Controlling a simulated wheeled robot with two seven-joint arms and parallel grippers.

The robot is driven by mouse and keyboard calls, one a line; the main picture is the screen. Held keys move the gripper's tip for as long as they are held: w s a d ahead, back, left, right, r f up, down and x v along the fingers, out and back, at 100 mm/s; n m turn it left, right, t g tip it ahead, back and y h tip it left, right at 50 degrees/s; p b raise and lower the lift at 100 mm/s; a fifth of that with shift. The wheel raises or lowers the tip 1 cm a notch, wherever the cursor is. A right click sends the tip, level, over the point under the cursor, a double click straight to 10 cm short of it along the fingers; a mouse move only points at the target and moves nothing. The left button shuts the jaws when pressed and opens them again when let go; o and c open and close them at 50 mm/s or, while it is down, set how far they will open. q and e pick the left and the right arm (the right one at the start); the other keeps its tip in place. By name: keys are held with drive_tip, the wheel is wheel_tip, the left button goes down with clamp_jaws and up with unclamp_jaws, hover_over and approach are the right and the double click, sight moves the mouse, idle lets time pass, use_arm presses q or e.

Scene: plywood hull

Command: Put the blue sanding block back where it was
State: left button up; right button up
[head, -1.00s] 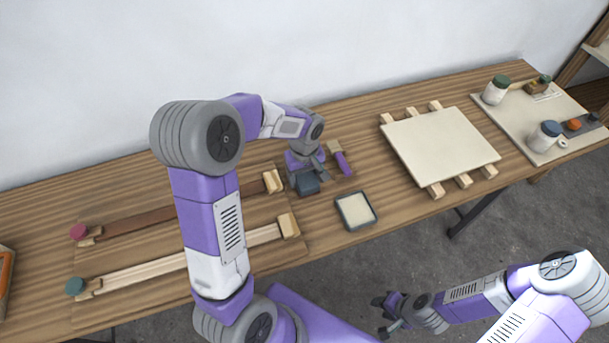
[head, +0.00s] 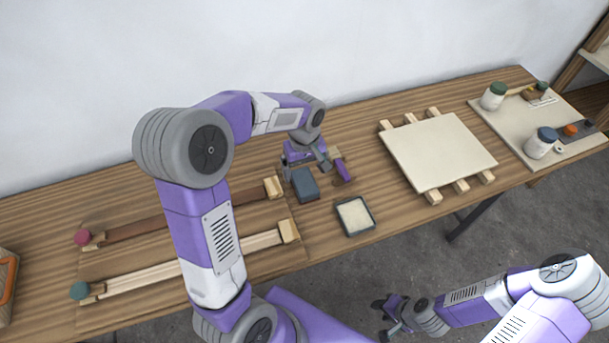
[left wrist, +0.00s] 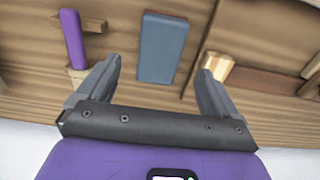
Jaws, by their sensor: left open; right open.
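The blue sanding block (head: 305,185) lies on the wooden bench between the clamps and the small tray. My left gripper (head: 307,168) is open just behind and above it. In the left wrist view the block (left wrist: 162,47) lies ahead of the gap between the open fingers (left wrist: 160,88), with bare wood showing around it, so it is not gripped. My right gripper (head: 388,316) is open and empty, in front of the bench over the floor.
A shallow tray with pale contents (head: 373,229) sits in front. Two wooden bar clamps (head: 190,258) lie left. A pale panel (head: 437,152) on battens and a board with jars (head: 490,106) are further right.

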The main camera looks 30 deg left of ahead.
sight(305, 181)
use_arm(q)
drive_tip(key=shift+r+p, duration=0.5)
drive_tip(key=shift+r, duration=2.25)
